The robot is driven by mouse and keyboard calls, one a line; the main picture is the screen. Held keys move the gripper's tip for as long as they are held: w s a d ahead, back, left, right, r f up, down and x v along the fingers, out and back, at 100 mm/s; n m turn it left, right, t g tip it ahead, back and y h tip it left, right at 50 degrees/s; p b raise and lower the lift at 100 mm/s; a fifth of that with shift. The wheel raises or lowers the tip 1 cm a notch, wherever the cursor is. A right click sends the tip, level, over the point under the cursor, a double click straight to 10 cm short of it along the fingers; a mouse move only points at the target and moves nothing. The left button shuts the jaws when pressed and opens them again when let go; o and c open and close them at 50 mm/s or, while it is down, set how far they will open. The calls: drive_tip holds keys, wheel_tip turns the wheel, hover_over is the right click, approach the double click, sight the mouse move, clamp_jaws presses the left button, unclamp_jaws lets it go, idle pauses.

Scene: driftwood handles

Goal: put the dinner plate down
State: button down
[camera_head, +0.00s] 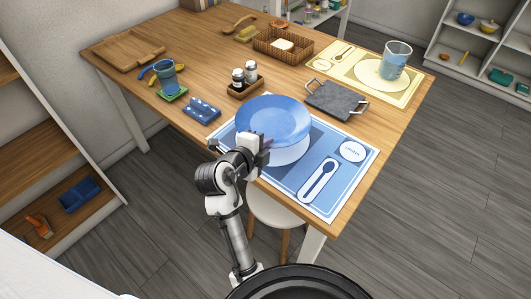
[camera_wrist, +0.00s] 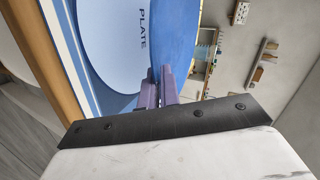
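The blue dinner plate (camera_head: 272,118) is held above the blue placemat (camera_head: 345,178) at the near side of the table. My gripper (camera_head: 263,147) is at its near rim. In the wrist view the fingers (camera_wrist: 166,88) are closed on the edge of the plate (camera_wrist: 181,45). Below the plate, the mat's white round spot (camera_head: 290,153) is partly hidden; it shows the word PLATE in the wrist view (camera_wrist: 115,40). The plate appears apart from the mat, with the white spot visible beneath its near edge.
On the same mat are a spoon outline (camera_head: 318,180) and a small round spot (camera_head: 352,151). A grey tray with handles (camera_head: 336,100) stands just behind the plate to the right. A shaker caddy (camera_head: 245,88) and blue patterned item (camera_head: 201,110) are to the left.

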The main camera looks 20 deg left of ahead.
drive_tip(key=shift+f, duration=2.05)
drive_tip(key=shift+f, duration=0.15)
drive_tip(key=c, duration=1.9)
unclamp_jaws()
